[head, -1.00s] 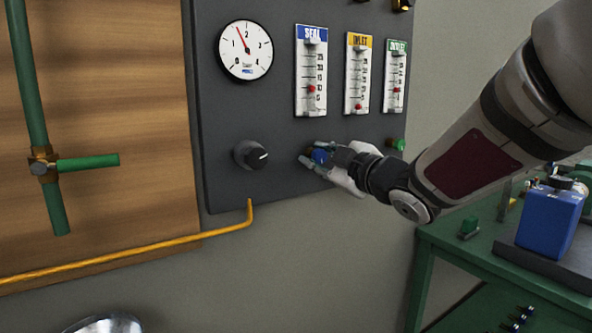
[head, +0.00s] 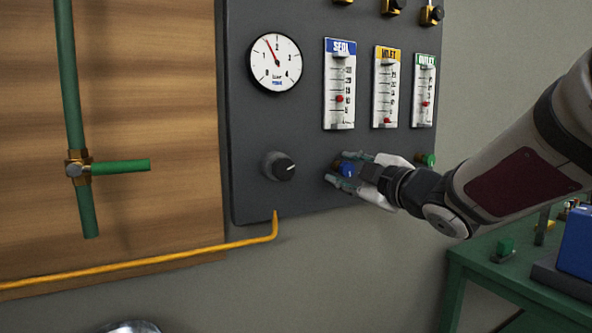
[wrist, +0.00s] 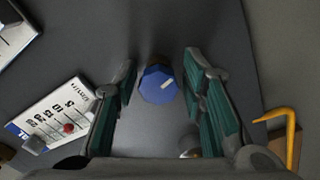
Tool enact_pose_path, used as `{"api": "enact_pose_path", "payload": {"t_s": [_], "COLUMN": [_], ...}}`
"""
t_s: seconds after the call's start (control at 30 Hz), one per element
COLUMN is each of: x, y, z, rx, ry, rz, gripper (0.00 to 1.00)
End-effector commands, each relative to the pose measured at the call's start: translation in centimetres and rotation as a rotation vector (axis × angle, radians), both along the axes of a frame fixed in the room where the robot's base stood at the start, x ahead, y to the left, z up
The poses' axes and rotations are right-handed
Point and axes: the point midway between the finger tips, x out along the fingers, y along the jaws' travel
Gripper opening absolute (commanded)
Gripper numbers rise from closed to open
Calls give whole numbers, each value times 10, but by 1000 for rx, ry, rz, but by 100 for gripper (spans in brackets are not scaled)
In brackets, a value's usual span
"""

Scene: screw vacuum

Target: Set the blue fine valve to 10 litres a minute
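The blue fine valve (head: 347,169) is a small knob on the dark panel, below the flow meters. In the wrist view my gripper (wrist: 160,75) is open, with the knob between the green-padded fingertips and a gap on each side. The blue-labelled SEAL flow meter (head: 340,115) has its red float around mid-scale; its numbers are too blurred to read surely. It also shows in the wrist view (wrist: 50,112).
INLET (head: 385,105) and OUTLET (head: 424,98) meters stand right of SEAL. A dial gauge (head: 275,62) is upper left. A yellow pipe (head: 240,245) runs below; a green bench (head: 490,262) stands right.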

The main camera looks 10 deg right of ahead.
Motion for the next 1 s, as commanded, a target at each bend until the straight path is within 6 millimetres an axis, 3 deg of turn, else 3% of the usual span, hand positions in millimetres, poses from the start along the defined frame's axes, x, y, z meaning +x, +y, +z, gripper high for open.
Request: {"api": "enact_pose_path", "payload": {"t_s": [0.33,0.47,1.0], "x": [-1,-11,-102], "y": [-1,-4,-33], "z": [1,2,1], "rx": [1,0,1], "ry": [-2,-3,-2], "rz": [0,-1,-1], "gripper": [47,47,47]}}
